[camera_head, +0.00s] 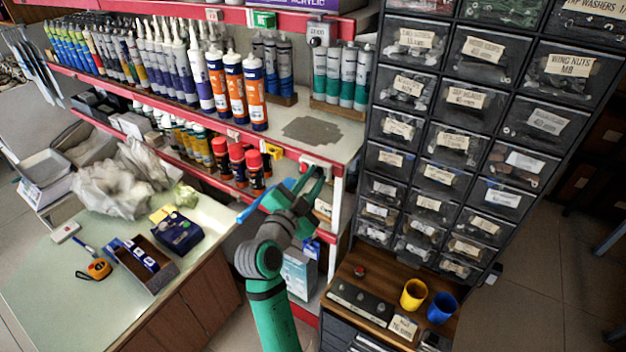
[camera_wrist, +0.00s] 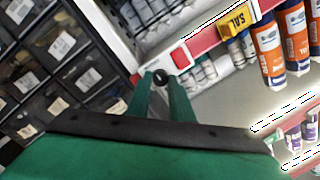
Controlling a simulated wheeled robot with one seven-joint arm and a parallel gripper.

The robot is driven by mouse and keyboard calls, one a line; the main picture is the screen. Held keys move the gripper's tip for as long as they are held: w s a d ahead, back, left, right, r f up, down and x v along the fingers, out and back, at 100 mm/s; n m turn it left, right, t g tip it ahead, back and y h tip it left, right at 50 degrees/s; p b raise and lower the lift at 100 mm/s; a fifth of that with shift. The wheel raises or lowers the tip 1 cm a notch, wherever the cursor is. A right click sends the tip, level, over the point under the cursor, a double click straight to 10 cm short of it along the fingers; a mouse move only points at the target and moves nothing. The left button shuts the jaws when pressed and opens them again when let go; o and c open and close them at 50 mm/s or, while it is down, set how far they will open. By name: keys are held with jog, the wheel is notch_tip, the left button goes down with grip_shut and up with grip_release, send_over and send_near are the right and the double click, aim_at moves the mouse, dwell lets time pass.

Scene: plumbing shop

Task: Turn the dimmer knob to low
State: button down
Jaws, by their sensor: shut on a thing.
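The dimmer is a pale plate (camera_head: 316,164) on the red front edge of the shelf, just beyond my fingertips. Its small black round knob (camera_wrist: 161,77) shows in the wrist view between the tips of my two green fingers. My gripper (camera_head: 306,183) reaches up to the shelf edge and is shut on the knob. In the head view the fingers hide the knob. The knob's pointer and any low or high marks are too small to read.
Sealant tubes (camera_head: 252,88) and red-capped cans (camera_head: 237,160) stand on shelves left of my gripper. A tall black drawer cabinet (camera_head: 440,130) stands close on the right. Yellow (camera_head: 413,294) and blue (camera_head: 442,307) cups stand on the low wooden counter below.

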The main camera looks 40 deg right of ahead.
jog(key=n, duration=0.4)
jog(key=shift+n+y, duration=0.3)
jog(key=n+g, duration=0.1)
jog(key=n, duration=0.2)
jog(key=shift+w+r, duration=0.1)
jog(key=n, duration=0.4)
jog(key=shift+w+g, duration=0.1)
jog(key=shift+g, duration=0.3)
jog(key=n, duration=0.4)
jog(key=shift+a+g, duration=0.1)
jog(key=shift+g, duration=0.3)
jog(key=n, duration=0.4)
jog(key=shift+w, duration=0.15)
jog(key=n+g+h, duration=0.1)
jog(key=n, duration=0.3)
jog(key=shift+n, duration=0.3)
jog(key=n, duration=0.4)
jog(key=shift+w+f+h, duration=0.1)
jog(key=shift+f+h, duration=0.1)
jog(key=shift+h, duration=0.1)
jog(key=n, duration=0.4)
jog(key=shift+g+h, duration=0.3)
jog(key=shift+f+n, duration=0.1)
jog(key=shift+n, duration=0.2)
